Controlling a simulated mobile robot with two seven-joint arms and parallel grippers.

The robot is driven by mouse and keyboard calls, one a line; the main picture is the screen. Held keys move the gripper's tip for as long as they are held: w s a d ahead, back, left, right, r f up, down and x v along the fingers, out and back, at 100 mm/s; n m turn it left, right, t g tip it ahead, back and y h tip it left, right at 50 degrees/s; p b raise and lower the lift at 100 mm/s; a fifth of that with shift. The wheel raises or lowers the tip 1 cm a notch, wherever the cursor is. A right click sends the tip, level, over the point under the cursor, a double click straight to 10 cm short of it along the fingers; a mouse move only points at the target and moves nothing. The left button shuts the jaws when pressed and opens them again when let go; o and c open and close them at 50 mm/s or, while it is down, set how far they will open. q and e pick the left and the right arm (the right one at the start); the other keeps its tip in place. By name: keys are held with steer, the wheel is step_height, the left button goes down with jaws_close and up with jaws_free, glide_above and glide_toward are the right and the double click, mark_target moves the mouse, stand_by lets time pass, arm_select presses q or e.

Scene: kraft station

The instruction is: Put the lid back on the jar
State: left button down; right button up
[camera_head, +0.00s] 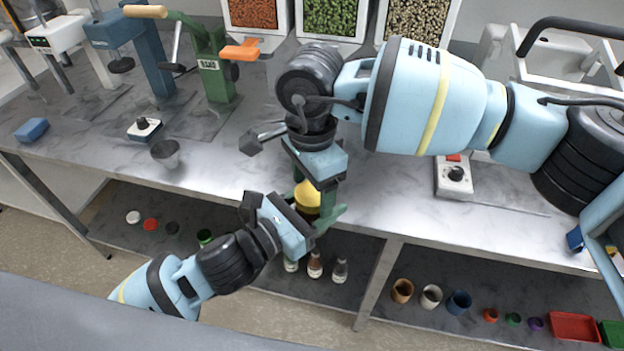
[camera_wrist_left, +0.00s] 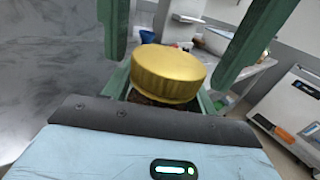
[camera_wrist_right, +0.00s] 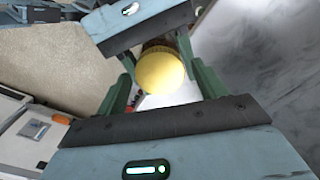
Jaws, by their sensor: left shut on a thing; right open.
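The jar (camera_head: 306,211) has a dark brown body, mostly hidden by the grippers. Its gold-yellow lid (camera_head: 307,192) sits at its mouth; whether it is fully seated I cannot tell. The lid shows large in the left wrist view (camera_wrist_left: 168,72) and from above in the right wrist view (camera_wrist_right: 160,70). My left gripper (camera_head: 322,215) comes in from the lower left and is shut on the jar, below the lid. My right gripper (camera_head: 312,186) points down from above. Its green fingers are open on either side of the lid, with visible gaps in the right wrist view.
The grey bench (camera_head: 225,160) is clear around a small metal cup (camera_head: 166,153). A green press (camera_head: 212,65) stands back left. A white box with a black knob (camera_head: 455,176) stands to the right. Small bottles (camera_head: 315,265) and cups (camera_head: 431,296) stand on the lower shelf.

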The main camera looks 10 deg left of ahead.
steer(key=shift+c, duration=0.2)
steer(key=c, duration=0.9)
steer(key=shift+m, duration=0.8)
steer(key=shift+c, duration=0.2)
steer(key=o, duration=1.1)
steer(key=shift+c, duration=0.2)
steer(key=shift+r, duration=2.3)
steer(key=shift+c, duration=0.2)
